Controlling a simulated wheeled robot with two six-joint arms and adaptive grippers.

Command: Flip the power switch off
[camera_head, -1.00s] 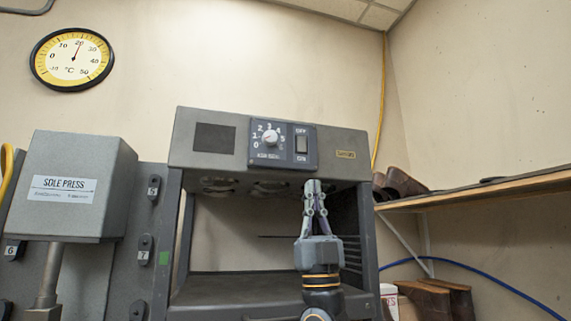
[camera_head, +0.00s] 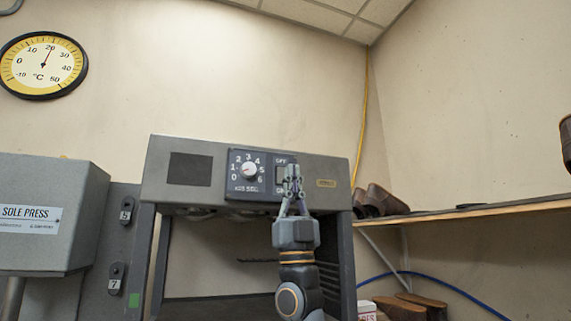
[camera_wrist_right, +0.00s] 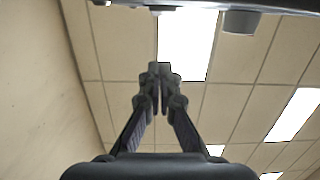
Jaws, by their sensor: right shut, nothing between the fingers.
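The power switch (camera_head: 279,176) is a dark rocker on the right part of the dark control panel (camera_head: 234,185), between an OFF label above and an ON label below. My right gripper (camera_head: 293,170) is shut and empty, pointing up, with its fingertips overlapping the right side of the switch in the head view. Its fingers hide part of the switch and the ON label; I cannot tell whether they touch it or which way the rocker is set. In the wrist view the shut fingertips (camera_wrist_right: 160,70) show against the ceiling. My left gripper is not in view.
A numbered dial (camera_head: 249,169) sits left of the switch on the grey machine (camera_head: 190,203). The sole press (camera_head: 45,205) stands at the left. A wooden shelf (camera_head: 470,214) with dark shoes (camera_head: 378,201) is at the right. The machine's bay below the panel is open.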

